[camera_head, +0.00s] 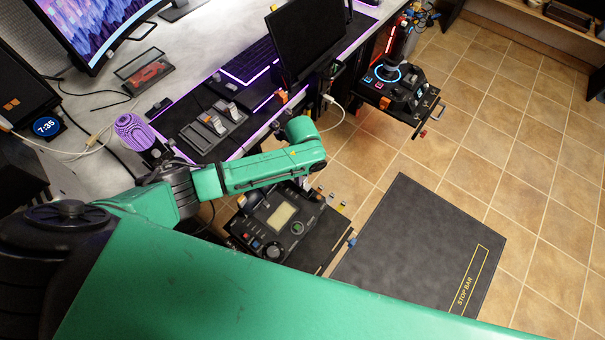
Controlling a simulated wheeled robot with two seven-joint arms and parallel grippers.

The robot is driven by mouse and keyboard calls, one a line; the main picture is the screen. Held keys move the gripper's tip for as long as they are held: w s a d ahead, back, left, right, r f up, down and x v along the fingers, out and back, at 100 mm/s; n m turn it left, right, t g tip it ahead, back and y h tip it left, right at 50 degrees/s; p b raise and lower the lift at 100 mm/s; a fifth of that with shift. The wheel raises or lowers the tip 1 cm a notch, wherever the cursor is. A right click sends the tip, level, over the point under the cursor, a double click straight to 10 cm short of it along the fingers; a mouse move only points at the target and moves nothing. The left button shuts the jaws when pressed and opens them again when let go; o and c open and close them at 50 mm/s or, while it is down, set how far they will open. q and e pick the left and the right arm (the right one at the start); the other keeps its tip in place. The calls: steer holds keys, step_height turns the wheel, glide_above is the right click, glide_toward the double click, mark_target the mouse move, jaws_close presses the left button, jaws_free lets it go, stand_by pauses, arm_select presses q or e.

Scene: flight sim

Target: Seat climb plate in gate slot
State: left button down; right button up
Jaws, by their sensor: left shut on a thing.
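My left gripper (273,128) is at the end of my green left arm, over the desk's front edge. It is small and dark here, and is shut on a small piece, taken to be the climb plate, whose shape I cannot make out. A dark slotted tray (198,135) with pale upright plates lies on the desk, left of the gripper. A black control box (284,213) with a small screen, knobs and coloured tabs stands below my forearm, which hides part of it. I cannot tell which slot is the gate slot. My right gripper is not in view.
A dark monitor (306,38) and a purple-lit keyboard (248,62) are close above the gripper. A joystick unit (398,82) stands at upper right. A black mat (415,245) marked STOP BAR lies on open tiled floor.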

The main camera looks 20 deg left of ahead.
arm_select(q)
steer(key=shift+f+b, duration=1.15)
steer(key=shift+f, duration=0.9)
steer(key=c, duration=0.6)
jaws_free()
step_height(320, 180, up, 15)
steer(key=shift+f+p, duration=0.2)
steer(key=shift+p, duration=0.65)
steer(key=shift+f, duration=0.1)
